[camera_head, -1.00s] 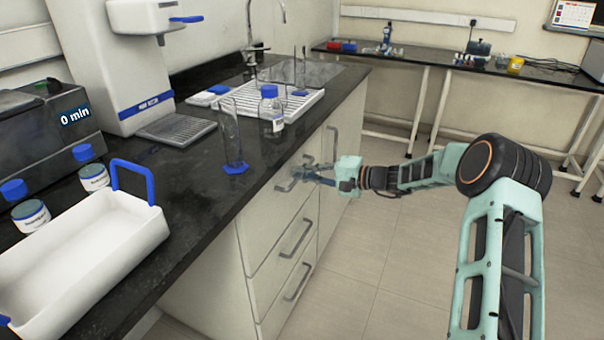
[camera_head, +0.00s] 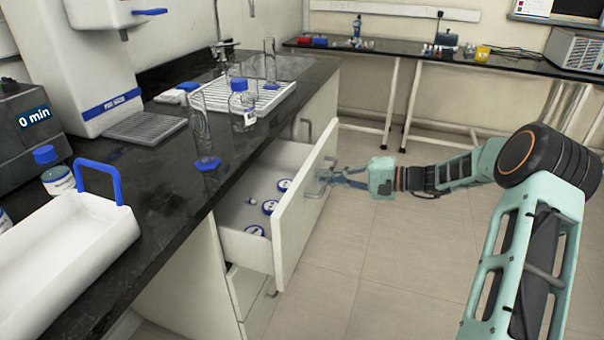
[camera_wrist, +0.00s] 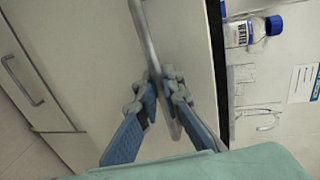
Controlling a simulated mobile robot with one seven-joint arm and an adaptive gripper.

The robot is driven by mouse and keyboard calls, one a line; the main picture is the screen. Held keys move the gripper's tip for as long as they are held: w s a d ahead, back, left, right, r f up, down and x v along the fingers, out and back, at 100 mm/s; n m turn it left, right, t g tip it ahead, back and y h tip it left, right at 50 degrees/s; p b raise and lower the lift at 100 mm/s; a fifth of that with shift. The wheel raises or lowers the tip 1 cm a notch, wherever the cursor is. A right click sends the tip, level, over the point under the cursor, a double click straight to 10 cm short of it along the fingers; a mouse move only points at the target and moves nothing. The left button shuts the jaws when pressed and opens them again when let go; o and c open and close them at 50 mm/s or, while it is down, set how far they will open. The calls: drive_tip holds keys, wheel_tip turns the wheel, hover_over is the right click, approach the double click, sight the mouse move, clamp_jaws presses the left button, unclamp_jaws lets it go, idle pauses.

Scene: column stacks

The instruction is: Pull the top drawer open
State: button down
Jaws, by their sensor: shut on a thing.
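The top drawer (camera_head: 262,222) stands well out from the cabinet, and blue-capped containers (camera_head: 270,207) show inside it. Its white front (camera_head: 300,215) faces my arm. My gripper (camera_head: 328,178) is at the drawer's front and is shut on the metal bar handle (camera_head: 325,165). In the wrist view the handle (camera_wrist: 147,40) runs between the blue-padded fingers of my gripper (camera_wrist: 163,95), with the drawer front behind it.
The dark counter (camera_head: 165,195) above holds a white tray with a blue handle (camera_head: 65,240), a glass cylinder (camera_head: 203,130) and a blue-capped bottle (camera_head: 242,105). Lower drawers (camera_head: 250,295) sit below. Floor (camera_head: 390,250) in front is clear.

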drive_tip(key=f+v, duration=0.2)
drive_tip(key=v, duration=0.8)
drive_tip(key=d+f+v, duration=0.1)
drive_tip(key=f+v, duration=0.1)
drive_tip(key=v, duration=0.8)
drive_tip(key=shift+s+d+f, duration=0.15)
drive_tip(key=shift+s+d, duration=0.1)
drive_tip(key=c, duration=2.3)
unclamp_jaws()
drive_tip(key=shift+c, duration=0.2)
drive_tip(key=v, duration=1.2)
